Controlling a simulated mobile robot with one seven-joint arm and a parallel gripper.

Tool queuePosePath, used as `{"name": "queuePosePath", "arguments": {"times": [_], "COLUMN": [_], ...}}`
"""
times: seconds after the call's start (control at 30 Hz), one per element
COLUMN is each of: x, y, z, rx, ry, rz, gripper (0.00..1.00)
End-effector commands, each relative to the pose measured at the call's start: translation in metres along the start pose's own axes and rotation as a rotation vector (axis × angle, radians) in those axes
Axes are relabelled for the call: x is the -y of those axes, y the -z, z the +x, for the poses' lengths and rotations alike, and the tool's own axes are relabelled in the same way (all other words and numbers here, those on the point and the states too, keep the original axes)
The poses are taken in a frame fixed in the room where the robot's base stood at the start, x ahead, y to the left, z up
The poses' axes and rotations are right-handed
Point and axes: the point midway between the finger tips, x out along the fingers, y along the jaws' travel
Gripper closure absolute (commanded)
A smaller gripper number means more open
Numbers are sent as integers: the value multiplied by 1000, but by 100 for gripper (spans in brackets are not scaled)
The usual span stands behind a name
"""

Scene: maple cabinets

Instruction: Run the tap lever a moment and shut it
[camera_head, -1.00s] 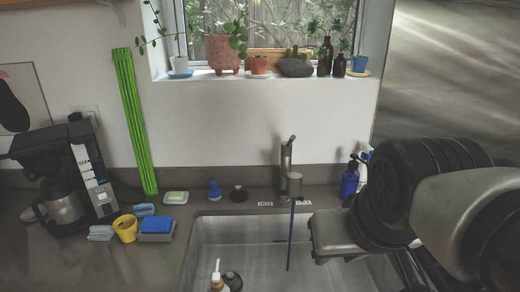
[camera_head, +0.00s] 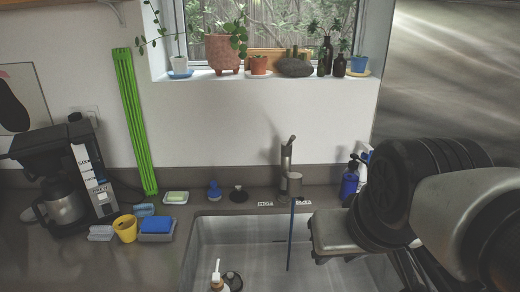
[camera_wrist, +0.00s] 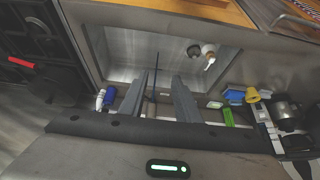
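The grey tap (camera_head: 286,172) stands upright behind the sink, with its lever (camera_head: 291,141) angled up at the top. A thin dark blue stream (camera_head: 290,240) hangs from the spout into the sink and looks like running water. It also shows in the wrist view (camera_wrist: 154,88). My gripper is open and empty in the wrist view (camera_wrist: 160,78), its two grey fingers apart over the sink. In the head view my wrist is right of the tap and nearer the camera, clear of the lever. The fingertips are not clearly visible there.
The steel sink (camera_head: 205,245) holds a soap bottle (camera_head: 217,275). A blue spray bottle (camera_head: 349,184) stands right of the tap. A coffee maker (camera_head: 65,180), yellow cup (camera_head: 125,228) and blue sponge (camera_head: 156,225) are on the left counter. Potted plants line the sill (camera_head: 200,80).

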Motion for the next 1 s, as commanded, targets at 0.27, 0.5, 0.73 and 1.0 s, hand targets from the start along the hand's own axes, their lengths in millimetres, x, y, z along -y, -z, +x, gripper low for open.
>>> {"name": "queuePosePath", "arguments": {"times": [0.27,0.5,0.73,1.0], "x": [0,0,3,-21], "y": [0,0,49,226], "z": [0,0,-3,21], "rx": [0,0,-8,-57], "ry": [0,0,56,208], "rz": [0,0,117,533], "gripper": [70,74,100,100]}}
